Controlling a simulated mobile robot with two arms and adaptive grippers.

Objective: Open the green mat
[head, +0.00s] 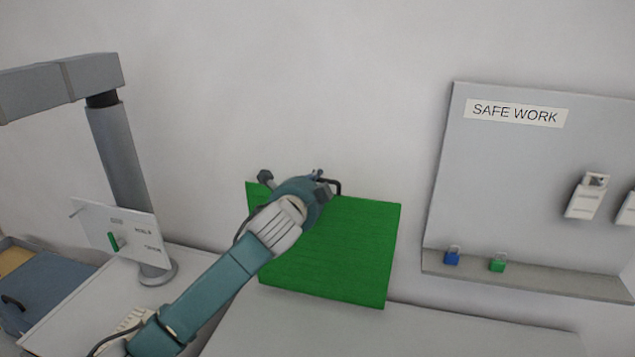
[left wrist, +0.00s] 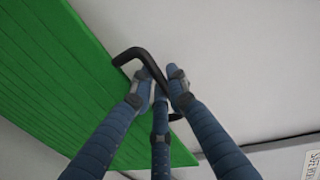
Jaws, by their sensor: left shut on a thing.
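The green mat (head: 345,245) stands up steeply tilted above the white table in the head view, with its lower edge near the tabletop. It also fills the left side of the left wrist view (left wrist: 60,85). A black handle (left wrist: 133,54) sticks out from the mat near its upper edge. My left gripper (head: 325,188) is at this upper edge, and its arm covers part of the mat's left side. In the left wrist view my left gripper (left wrist: 161,84) has its fingers closed around the handle. My right gripper is in neither view.
A grey board (head: 520,190) marked "SAFE WORK" is on the wall at right, with a blue padlock (head: 452,257) and a green padlock (head: 497,264) on its ledge. A grey post (head: 122,165) and a white sign panel (head: 120,232) stand at left. The tabletop (head: 440,335) at front right is clear.

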